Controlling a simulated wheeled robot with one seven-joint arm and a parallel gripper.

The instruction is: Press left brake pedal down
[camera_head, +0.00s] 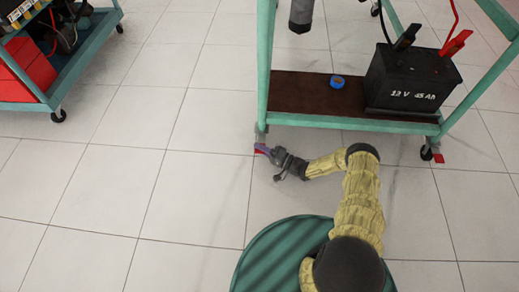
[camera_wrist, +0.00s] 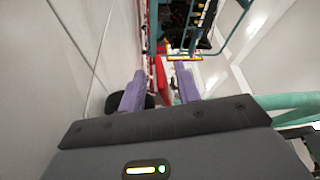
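The green trolley's left front caster (camera_head: 260,132) stands at the lower left corner of its frame. A small patch of red shows beside it at my gripper's tips, and I cannot tell whether it is the left brake pedal. My gripper (camera_head: 262,149) is low by the floor, right at this caster, and hides most of it. In the wrist view my gripper (camera_wrist: 160,90) has its two purple fingers apart, with a gap between them. A black rounded thing (camera_wrist: 115,102), perhaps a wheel, is partly behind the left finger. Whether anything is touched is unclear.
The trolley's lower shelf (camera_head: 300,108) carries a black battery (camera_head: 408,82) and a blue tape roll (camera_head: 337,82). Its right front caster (camera_head: 427,152) has a red pedal (camera_head: 438,158). Another trolley (camera_head: 85,55) stands at upper left. The tiled floor between is clear.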

